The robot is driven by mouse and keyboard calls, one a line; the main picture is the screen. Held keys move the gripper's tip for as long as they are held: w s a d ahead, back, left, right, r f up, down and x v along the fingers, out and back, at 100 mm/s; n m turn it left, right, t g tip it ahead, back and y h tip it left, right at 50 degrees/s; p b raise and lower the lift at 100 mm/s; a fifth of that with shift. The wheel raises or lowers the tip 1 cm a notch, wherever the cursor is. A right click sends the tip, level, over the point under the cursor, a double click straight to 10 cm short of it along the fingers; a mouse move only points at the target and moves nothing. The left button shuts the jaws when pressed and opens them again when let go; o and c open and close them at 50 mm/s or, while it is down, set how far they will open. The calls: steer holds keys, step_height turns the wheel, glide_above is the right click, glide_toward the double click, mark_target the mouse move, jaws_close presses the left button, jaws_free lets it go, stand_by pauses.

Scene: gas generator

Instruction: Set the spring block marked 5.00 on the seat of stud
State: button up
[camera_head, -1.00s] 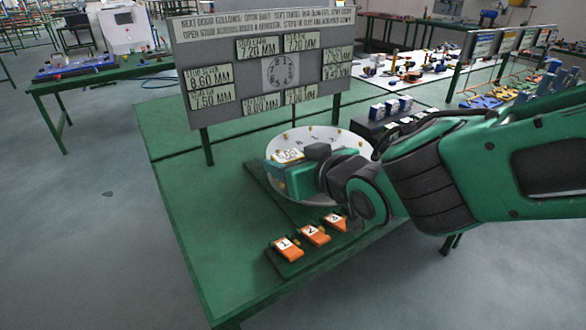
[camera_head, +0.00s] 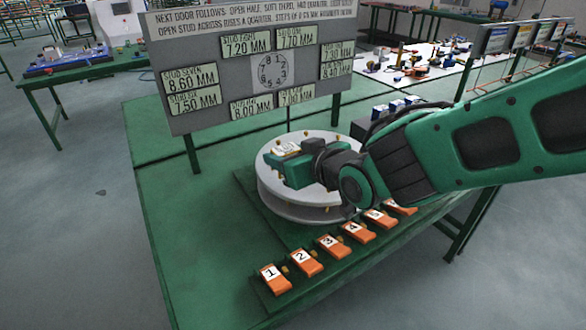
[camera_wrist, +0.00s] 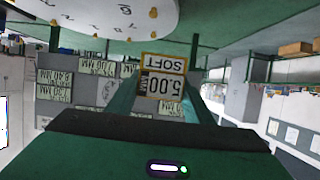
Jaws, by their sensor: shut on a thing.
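The spring block (camera_wrist: 162,85) shows in the wrist view between my two green fingers; its label, upside down there, reads 5.00 SOFT. My gripper (camera_head: 289,160) is shut on it. In the head view the block (camera_head: 285,148) is a small pale-topped piece at the fingertips, over the left part of the white round drum (camera_head: 278,199). I cannot tell its height above the drum. Brass studs stand around the drum's top; my gripper and wrist hide part of it. The drum's edge with studs (camera_wrist: 153,12) also shows in the wrist view, apart from the block.
A grey board (camera_head: 215,113) behind the drum carries stud readings in MM and a numbered dial. Several numbered orange pieces (camera_head: 304,262) line the green table's (camera_head: 185,240) front edge. Dark blocks with blue tops (camera_head: 380,113) stand behind my arm. The table's left side is clear.

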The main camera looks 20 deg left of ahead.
steer(key=w+f, duration=0.1)
steer(key=w+a+f, duration=0.1)
steer(key=w, duration=0.1)
steer(key=w+f, duration=0.1)
steer(key=shift+w+a, duration=0.25)
steer(key=shift+w, duration=0.1)
steer(key=shift+f, duration=1.95)
steer(key=shift+f, duration=0.6)
steer(key=o, duration=1.3)
steer(key=shift+c, duration=0.2)
steer(key=shift+r, duration=0.2)
steer(key=v, duration=1.2)
steer(key=shift+r, duration=0.4)
steer(key=shift+d, duration=0.1)
